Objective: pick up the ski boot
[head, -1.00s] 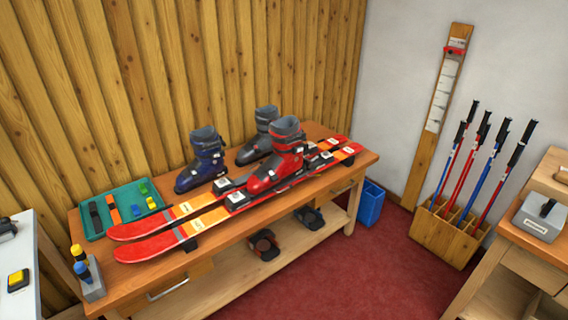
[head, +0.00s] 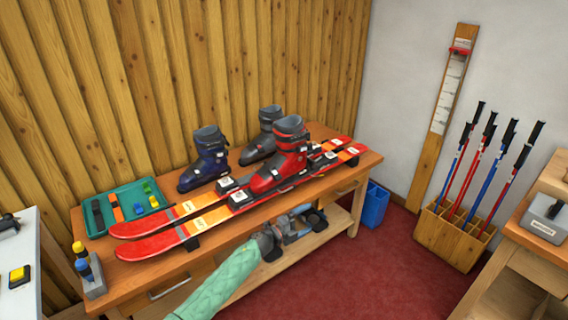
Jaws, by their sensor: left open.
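A red ski boot (head: 281,160) with a dark grey cuff stands upright at the binding of the nearer of two red-orange skis (head: 157,244) on the wooden bench (head: 330,133). A dark blue boot (head: 207,160) and a grey boot (head: 262,138) stand behind the skis on the bench. My left arm, in a pale green sleeve, comes up from the bottom. Its gripper (head: 301,223) is open and empty, in front of the bench's front edge, below and to the right of the red boot, and apart from it. My right gripper is not in view.
A teal tray (head: 153,222) with small coloured pieces and a grey block with bottles (head: 94,288) sit at the bench's left. Dark bindings on the lower shelf (head: 338,226) are partly behind my gripper. A blue bin (head: 375,205) and pole rack (head: 447,242) stand right.

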